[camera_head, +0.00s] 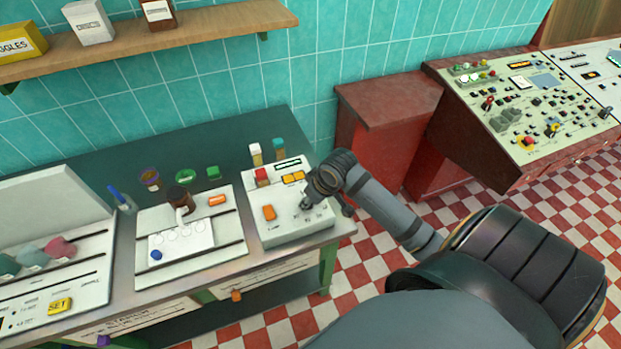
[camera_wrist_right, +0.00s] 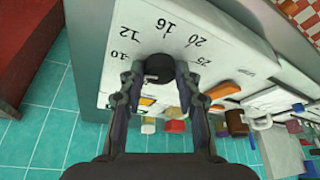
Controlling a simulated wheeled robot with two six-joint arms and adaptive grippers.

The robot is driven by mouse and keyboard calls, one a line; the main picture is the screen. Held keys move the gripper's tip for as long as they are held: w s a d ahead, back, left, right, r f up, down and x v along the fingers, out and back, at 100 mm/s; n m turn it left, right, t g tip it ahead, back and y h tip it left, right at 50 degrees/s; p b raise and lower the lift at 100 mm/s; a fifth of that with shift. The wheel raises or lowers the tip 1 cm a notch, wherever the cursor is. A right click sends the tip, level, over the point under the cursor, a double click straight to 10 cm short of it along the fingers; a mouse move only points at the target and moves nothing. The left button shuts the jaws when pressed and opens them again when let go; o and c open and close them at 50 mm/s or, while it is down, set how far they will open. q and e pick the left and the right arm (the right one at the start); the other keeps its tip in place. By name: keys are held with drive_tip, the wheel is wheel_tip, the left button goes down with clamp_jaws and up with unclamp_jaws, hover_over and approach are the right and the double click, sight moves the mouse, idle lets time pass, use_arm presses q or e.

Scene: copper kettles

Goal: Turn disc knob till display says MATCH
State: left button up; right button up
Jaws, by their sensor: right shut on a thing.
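The black disc knob (camera_wrist_right: 160,67) sits on a white panel ringed by printed numbers, among them 10, 12, 16, 20 and 25. My right gripper (camera_wrist_right: 161,80) is shut on the knob, one finger on each side of it. In the head view my right gripper (camera_head: 309,197) reaches onto the right side of the white control box (camera_head: 290,226) and hides most of the knob. A small display (camera_head: 287,164) is at the back of this box; its text is too small to read. My left gripper is not in view.
The box also carries orange buttons (camera_head: 269,212) and a red block (camera_head: 262,176). Left of it is a white tray panel (camera_head: 222,235) with a brown mug (camera_head: 181,199). A shelf (camera_head: 150,38) hangs above; a console (camera_head: 530,110) stands at right.

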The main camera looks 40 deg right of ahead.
sight(316, 214)
drive_tip(key=shift+m+p, duration=0.3)
drive_tip(key=shift+m, duration=0.1)
idle(0.3)
drive_tip(key=o, duration=1.1)
drive_tip(key=shift+o, duration=0.2)
drive_tip(key=shift+r, duration=0.1)
drive_tip(key=v, duration=0.6)
drive_tip(key=shift+s+r, duration=0.15)
drive_tip(key=shift+s+a+r, duration=0.15)
drive_tip(key=shift+s+r, duration=0.05)
drive_tip(key=shift+r, duration=0.25)
